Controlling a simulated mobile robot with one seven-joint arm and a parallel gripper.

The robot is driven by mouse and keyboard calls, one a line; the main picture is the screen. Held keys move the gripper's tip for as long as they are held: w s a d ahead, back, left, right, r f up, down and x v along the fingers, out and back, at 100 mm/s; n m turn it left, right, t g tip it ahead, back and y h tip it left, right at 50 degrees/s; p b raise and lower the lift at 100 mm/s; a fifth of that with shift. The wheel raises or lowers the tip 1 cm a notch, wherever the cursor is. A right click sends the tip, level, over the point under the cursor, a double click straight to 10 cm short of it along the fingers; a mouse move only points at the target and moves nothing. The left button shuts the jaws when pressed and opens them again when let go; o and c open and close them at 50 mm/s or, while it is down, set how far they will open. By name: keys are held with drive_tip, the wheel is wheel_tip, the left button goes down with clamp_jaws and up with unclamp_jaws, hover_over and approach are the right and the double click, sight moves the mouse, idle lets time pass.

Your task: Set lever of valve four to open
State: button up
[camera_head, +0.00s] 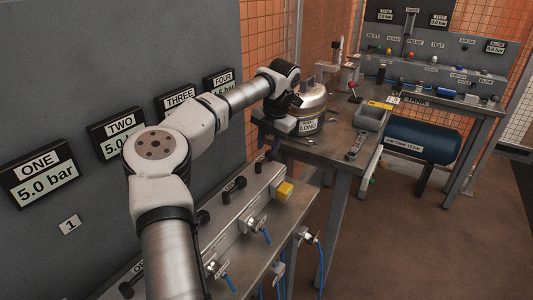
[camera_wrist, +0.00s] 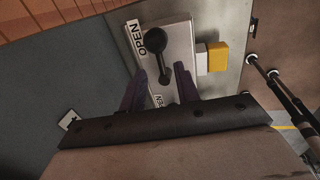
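In the wrist view a black lever (camera_wrist: 162,65) with a round knob sits on a pale plate (camera_wrist: 181,48). Its knob is beside the OPEN label (camera_wrist: 152,39), and its other end is nearer my gripper. A second label (camera_wrist: 158,100) by the fingers is partly hidden. No contact is visible. In the head view my gripper (camera_head: 270,145) is over the far end of the valve bench, below the FOUR display (camera_head: 223,78); the lever there is hard to make out.
A yellow block (camera_head: 284,190) is on the bench, right of the lever plate in the wrist view (camera_wrist: 217,58). Other black levers (camera_head: 235,186) stand along the bench (camera_head: 285,227). A silver pot (camera_head: 311,105) on the side table is close to my wrist. The wall is close on the left.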

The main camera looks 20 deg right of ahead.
wheel_tip(320, 180, up, 10)
drive_tip(key=s+d, duration=0.1)
drive_tip(key=shift+s+d+r, duration=0.15)
drive_tip(key=shift+s, duration=0.2)
